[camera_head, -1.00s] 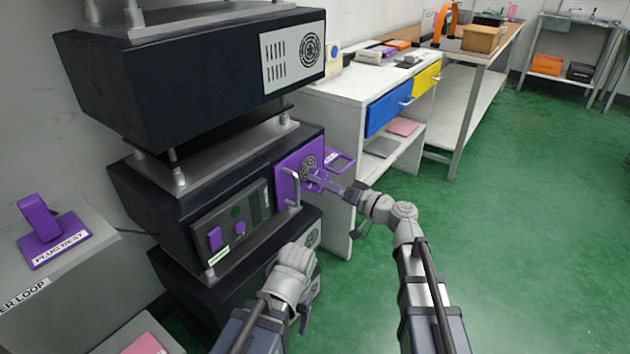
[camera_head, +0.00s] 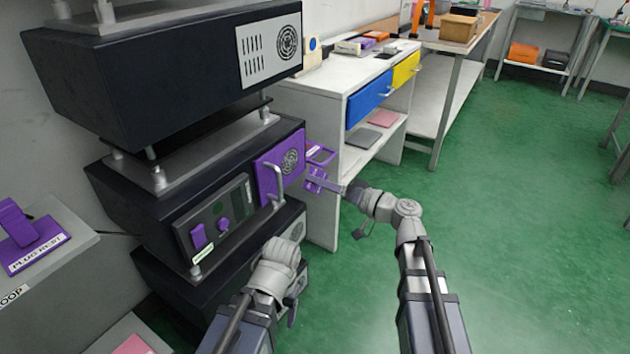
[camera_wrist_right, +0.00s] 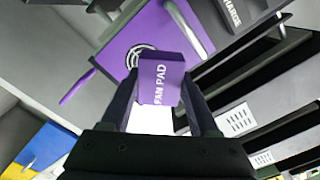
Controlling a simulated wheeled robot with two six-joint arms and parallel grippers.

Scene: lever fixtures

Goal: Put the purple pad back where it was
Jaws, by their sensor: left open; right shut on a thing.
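The purple pad (camera_head: 315,179), labelled FAN PAD, is held in my right gripper (camera_head: 328,184). In the right wrist view the pad (camera_wrist_right: 164,82) sits between the two shut fingers (camera_wrist_right: 163,100). It is apart from the purple panel (camera_head: 280,165), whose round fan grille shows uncovered to the left of the pad. My left gripper (camera_head: 292,302) is open and empty, low in front of the dark cabinet.
The dark stacked cabinet (camera_head: 130,195) has a bar handle (camera_head: 275,186) on the purple panel and a purple switch and knob below left. A purple plug rest (camera_head: 38,250) lies at far left. A white desk (camera_head: 322,110) stands behind the pad. Green floor is clear at right.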

